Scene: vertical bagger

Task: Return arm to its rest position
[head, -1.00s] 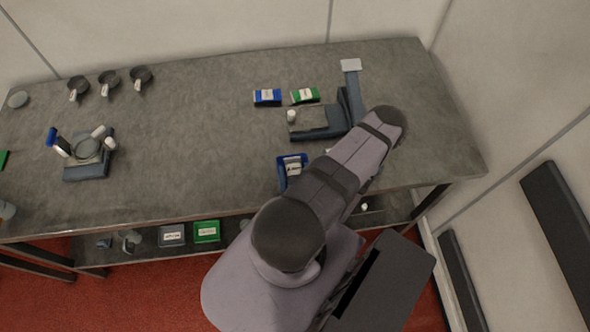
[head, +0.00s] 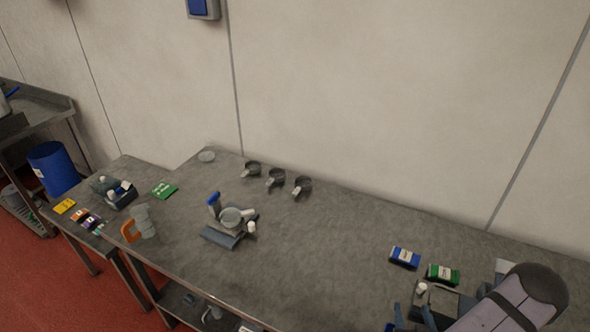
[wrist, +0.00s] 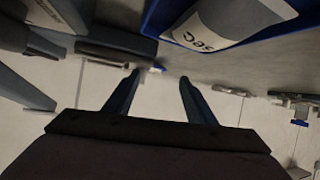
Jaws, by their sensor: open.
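My gripper (wrist: 159,82) shows in the wrist view with its two fingers apart and nothing between them.
The grey bench (head: 330,245) has a wide clear middle. Blue (head: 404,257) and green (head: 443,274) packs and a small dark stand (head: 440,303) are near my arm. Dark scoops (head: 276,178) line the back edge. A stand with a round dish (head: 231,217) is left of centre.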

